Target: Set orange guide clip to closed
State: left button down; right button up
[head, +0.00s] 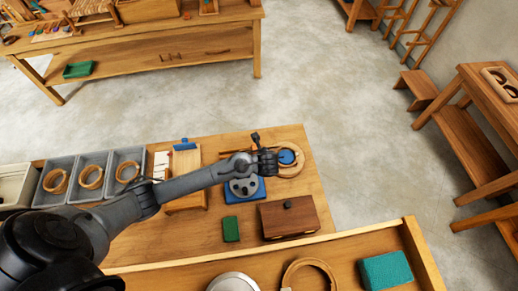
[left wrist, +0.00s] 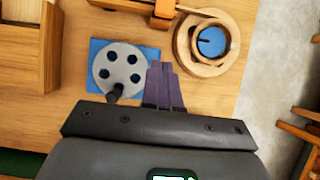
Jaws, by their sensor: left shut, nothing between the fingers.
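My left gripper (head: 268,162) reaches over the workbench from the left in the head view. In the left wrist view its purple-grey fingers (left wrist: 163,84) are together with nothing between them, between a grey disc and a wooden ring. An orange-tan piece (left wrist: 166,9) with a bar beside it is cut off at the top edge of the left wrist view. I cannot tell for sure that it is the guide clip, or whether it is open or closed. I cannot make out the clip in the head view. My right gripper is not in view.
The grey disc with holes (left wrist: 120,58) sits on a blue plate (left wrist: 97,46), with a dark knob by its edge. The round wooden ring (left wrist: 182,45) surrounds a blue disc (left wrist: 211,41). A brown box (head: 290,220), green block (head: 231,229) and grey bins (head: 92,160) stand nearby.

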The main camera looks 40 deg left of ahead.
aim_at(257, 151)
pick_arm(q)
jog(key=w+a+r+x, duration=0.1)
jog(key=x, duration=1)
jog(key=shift+w+a, duration=0.3)
jog(key=shift+a, duration=0.2)
jog(key=shift+w+a+r+g+h, duration=0.15)
jog(key=shift+w+a+g+h, duration=0.05)
jog(key=shift+a+g+h, duration=0.1)
